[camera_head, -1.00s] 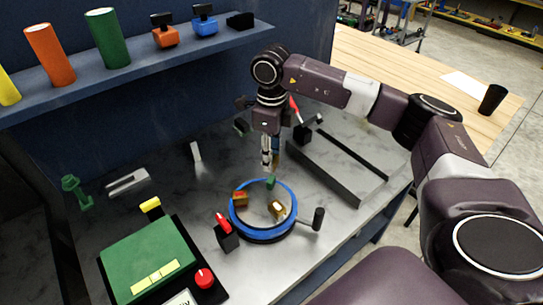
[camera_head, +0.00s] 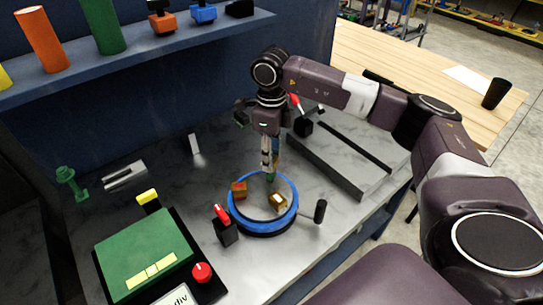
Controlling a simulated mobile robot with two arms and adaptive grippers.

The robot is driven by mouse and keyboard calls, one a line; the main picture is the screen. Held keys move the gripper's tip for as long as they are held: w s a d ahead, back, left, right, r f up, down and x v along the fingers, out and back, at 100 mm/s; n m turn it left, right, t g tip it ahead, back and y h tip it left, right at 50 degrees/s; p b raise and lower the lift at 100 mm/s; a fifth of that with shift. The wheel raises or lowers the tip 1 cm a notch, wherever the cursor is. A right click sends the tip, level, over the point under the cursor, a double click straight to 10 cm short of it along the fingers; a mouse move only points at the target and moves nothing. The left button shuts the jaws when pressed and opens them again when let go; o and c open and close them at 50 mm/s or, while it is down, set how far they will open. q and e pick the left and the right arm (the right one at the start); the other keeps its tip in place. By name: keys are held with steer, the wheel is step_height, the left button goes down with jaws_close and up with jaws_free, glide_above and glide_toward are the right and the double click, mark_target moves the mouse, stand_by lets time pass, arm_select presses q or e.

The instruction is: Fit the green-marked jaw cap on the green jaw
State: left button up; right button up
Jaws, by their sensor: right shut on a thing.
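The round positioner with a blue rim (camera_head: 240,221) stands on the grey bench. A green piece, apparently the green jaw or the green mark of its cap (camera_head: 270,178), shows at its far side, directly under my right gripper (camera_head: 269,171). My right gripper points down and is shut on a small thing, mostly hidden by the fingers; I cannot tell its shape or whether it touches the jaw. An orange-brown jaw (camera_head: 239,189) and a brass-coloured jaw (camera_head: 278,202) stand on the same disc. My left gripper is out of view.
A red-topped black clamp (camera_head: 226,228) and a black handle (camera_head: 320,211) flank the positioner. A green-topped box with a red button (camera_head: 202,272) stands at front left. A raised grey slab (camera_head: 340,163) lies right. A shelf with coloured cylinders (camera_head: 103,26) runs behind.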

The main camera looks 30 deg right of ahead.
steer(key=shift+f, duration=0.15)
steer(key=shift+f+b, duration=1.25)
steer(key=shift+f, duration=0.1)
steer(key=o, duration=1.8)
steer(key=shift+r+p, duration=2.25)
steer(key=shift+r, duration=1.3)
